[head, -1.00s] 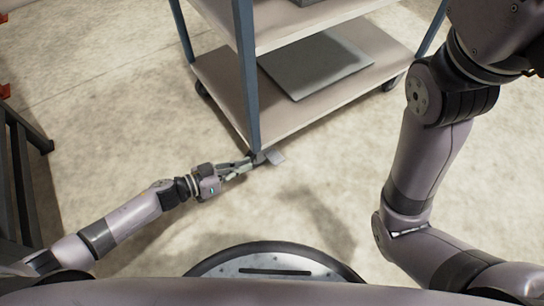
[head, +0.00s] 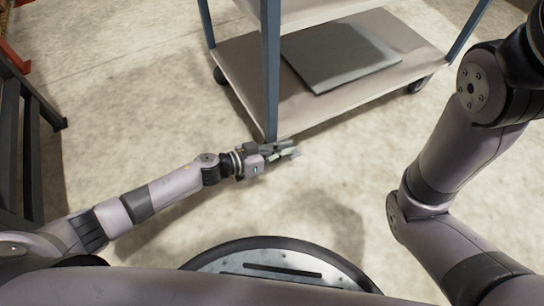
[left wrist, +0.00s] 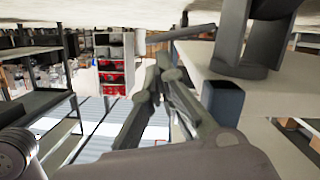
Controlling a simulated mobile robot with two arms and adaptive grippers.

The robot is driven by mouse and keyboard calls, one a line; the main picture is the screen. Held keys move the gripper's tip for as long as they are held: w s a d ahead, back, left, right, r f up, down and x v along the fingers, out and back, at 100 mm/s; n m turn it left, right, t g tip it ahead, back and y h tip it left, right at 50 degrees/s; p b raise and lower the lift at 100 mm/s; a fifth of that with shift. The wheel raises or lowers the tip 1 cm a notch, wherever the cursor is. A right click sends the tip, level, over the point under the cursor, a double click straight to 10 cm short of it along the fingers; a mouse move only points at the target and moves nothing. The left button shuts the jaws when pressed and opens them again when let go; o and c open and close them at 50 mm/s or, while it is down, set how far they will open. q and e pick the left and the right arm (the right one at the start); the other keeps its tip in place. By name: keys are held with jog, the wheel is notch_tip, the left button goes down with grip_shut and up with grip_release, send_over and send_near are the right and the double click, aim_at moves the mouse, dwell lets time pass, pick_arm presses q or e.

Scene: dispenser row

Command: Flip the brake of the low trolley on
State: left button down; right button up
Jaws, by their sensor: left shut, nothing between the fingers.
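The low trolley (head: 262,105) stands ahead of me, with blue-grey posts and pale shelves. My left gripper (head: 292,151) is shut and empty, low at the trolley's near corner, just in front of the foot of the near post (head: 271,80). It covers the caster and brake there in the head view. In the left wrist view, which is upside down, the fingers (left wrist: 160,78) are close together. Beside them are the dark caster (left wrist: 246,38) and a flat grey bar, likely the brake pedal (left wrist: 190,32). I cannot tell whether they touch. My right gripper is out of view.
A flat grey panel (head: 340,58) lies on the trolley's lower shelf. A dark metal frame (head: 25,130) stands at the left. The concrete floor (head: 130,90) between it and the trolley is clear. Shelving with red bins (left wrist: 112,70) shows in the wrist view.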

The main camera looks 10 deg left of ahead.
pick_arm(q)
jog(key=shift+w+d+f, duration=0.1)
jog(key=shift+w+d, duration=0.2)
jog(key=shift+d, duration=0.2)
jog(key=shift+s, duration=0.15)
jog(key=shift+d+f+m+p, duration=0.1)
jog(key=shift+f+m+p, duration=0.05)
jog(key=shift+m+p, duration=0.25)
